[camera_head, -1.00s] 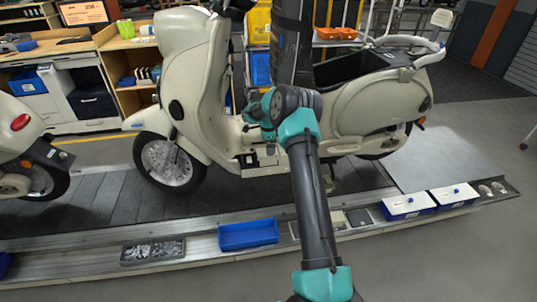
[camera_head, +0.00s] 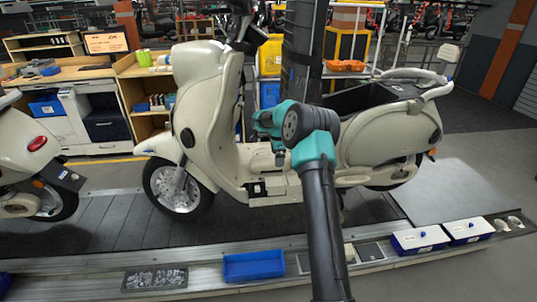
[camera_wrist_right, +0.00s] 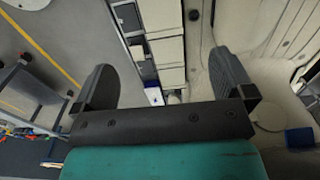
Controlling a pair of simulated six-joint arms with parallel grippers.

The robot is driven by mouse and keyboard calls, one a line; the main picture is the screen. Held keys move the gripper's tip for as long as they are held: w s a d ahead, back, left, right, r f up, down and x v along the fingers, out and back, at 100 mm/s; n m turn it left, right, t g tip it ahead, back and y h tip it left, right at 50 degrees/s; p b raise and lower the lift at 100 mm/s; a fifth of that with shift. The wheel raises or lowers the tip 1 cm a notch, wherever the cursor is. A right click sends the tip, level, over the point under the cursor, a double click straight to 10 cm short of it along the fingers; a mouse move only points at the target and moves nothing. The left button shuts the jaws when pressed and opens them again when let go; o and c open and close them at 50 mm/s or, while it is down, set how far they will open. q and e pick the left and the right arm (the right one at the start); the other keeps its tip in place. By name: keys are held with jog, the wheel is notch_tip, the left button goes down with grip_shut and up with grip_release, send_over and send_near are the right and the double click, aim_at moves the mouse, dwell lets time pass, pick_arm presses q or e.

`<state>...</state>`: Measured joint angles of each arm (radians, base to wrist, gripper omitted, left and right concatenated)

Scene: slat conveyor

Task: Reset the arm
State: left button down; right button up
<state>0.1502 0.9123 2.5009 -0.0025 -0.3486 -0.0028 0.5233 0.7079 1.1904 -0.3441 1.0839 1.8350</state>
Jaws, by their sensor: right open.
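My right arm rises from the bottom of the head view in front of a cream scooter (camera_head: 212,120) on the slat conveyor (camera_head: 120,217). Its teal wrist (camera_head: 267,119) is in front of the scooter's step-through area; contact cannot be told. In the right wrist view, my right gripper (camera_wrist_right: 162,78) has its two dark fingers spread wide with nothing between them. Pale scooter body panels (camera_wrist_right: 275,55) show close to the right finger. My left gripper is in neither view.
A second scooter (camera_head: 30,165) stands at the left. Along the conveyor's front edge are a blue bin (camera_head: 253,266), a tray of small parts (camera_head: 155,280) and white-topped blue boxes (camera_head: 420,239). A workbench (camera_head: 85,75) and a dark column (camera_head: 303,50) stand behind.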

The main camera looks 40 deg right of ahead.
jog(key=s+a+f+n+t+y, duration=0.1)
jog(key=a+f+n, duration=0.5)
jog(key=a+f, duration=0.6)
jog(key=s+a+f+n+y, duration=0.2)
jog(key=a+f+n, duration=0.5)
jog(key=a, duration=0.8)
jog(key=s+a+f+n, duration=0.3)
jog(key=s+a+n, duration=0.2)
jog(key=s+a, duration=0.4)
jog(key=s+a+f+n, duration=0.3)
jog(key=s+a+n, duration=0.2)
jog(key=s+a, duration=0.5)
jog(key=shift+s+a+n+y, duration=0.3)
jog(key=shift+s+y, duration=0.1)
jog(key=shift+s, duration=0.85)
jog(key=shift+d, duration=0.1)
